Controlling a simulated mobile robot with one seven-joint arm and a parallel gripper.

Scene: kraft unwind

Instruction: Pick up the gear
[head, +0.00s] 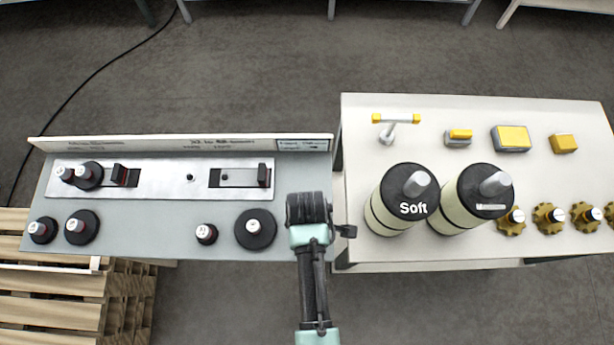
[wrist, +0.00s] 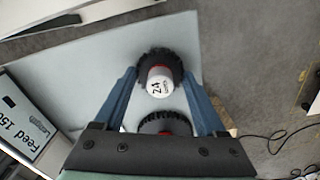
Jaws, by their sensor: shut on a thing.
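In the wrist view, a black toothed gear (wrist: 160,78) with a white cap marked 24 and a red ring sits between my gripper's (wrist: 160,73) blue-grey fingertips. My gripper is shut on this gear. In the head view, my gripper (head: 309,208) is at the right end of the grey panel, and the held gear is hidden there. A large black gear (head: 255,229) lies on the panel just left of my gripper. A second gear (wrist: 166,124) shows in the wrist view, partly hidden by the gripper body. A smaller gear (head: 206,234) stands farther left.
Several more gears, such as this one (head: 82,228), sit on the grey panel (head: 150,218). A signboard (head: 180,143) runs along its back. To the right, a white table (head: 440,245) holds two tall canisters (head: 397,205), yellow parts and brass knobs. A wooden pallet (head: 60,310) stands front left.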

